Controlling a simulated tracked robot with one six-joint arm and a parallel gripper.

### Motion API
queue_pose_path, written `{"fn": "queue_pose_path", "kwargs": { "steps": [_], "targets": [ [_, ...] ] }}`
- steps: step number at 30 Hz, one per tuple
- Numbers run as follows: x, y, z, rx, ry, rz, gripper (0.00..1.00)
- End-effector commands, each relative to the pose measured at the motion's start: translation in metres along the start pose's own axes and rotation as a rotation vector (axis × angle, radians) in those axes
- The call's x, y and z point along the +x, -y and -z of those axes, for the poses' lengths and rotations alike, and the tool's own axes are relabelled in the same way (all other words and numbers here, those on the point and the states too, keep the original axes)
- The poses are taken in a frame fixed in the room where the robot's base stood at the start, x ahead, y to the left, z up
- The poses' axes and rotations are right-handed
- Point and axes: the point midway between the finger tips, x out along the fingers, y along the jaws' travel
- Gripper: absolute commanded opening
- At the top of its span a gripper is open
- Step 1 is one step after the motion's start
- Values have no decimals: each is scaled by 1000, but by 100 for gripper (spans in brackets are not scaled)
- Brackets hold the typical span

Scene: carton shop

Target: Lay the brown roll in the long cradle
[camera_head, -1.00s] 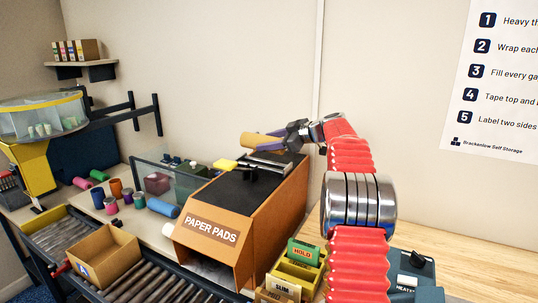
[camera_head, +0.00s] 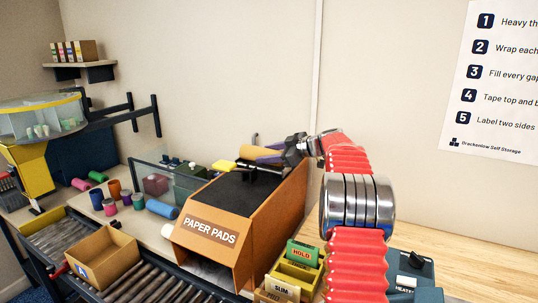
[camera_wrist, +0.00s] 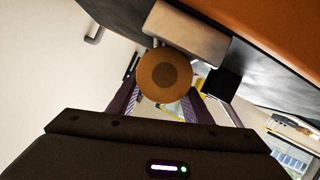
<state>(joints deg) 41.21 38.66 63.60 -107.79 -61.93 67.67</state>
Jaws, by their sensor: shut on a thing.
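The brown roll (camera_head: 254,153) is in my gripper (camera_head: 274,156), just above the back end of the dark top of the paper pads dispenser (camera_head: 209,230). In the wrist view the roll (camera_wrist: 164,75) shows end-on, with a darker round core, between my gripper's purple fingers (camera_wrist: 157,103). A pale block (camera_wrist: 188,32) lies right beside the roll there; I cannot tell whether they touch. I cannot make out a long cradle for certain in either view.
Several coloured rolls lie on the bench to the left. An open carton (camera_head: 103,256) stands on the roller conveyor (camera_head: 150,283).

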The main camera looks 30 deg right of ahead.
Motion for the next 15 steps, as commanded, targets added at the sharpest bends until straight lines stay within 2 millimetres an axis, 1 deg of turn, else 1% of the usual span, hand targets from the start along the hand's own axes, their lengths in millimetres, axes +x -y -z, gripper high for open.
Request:
{"fn": "queue_pose_path", "kwargs": {
  "steps": [15],
  "targets": [
    [4, 3, -8, 0, -1, 1, 13]
  ]
}}
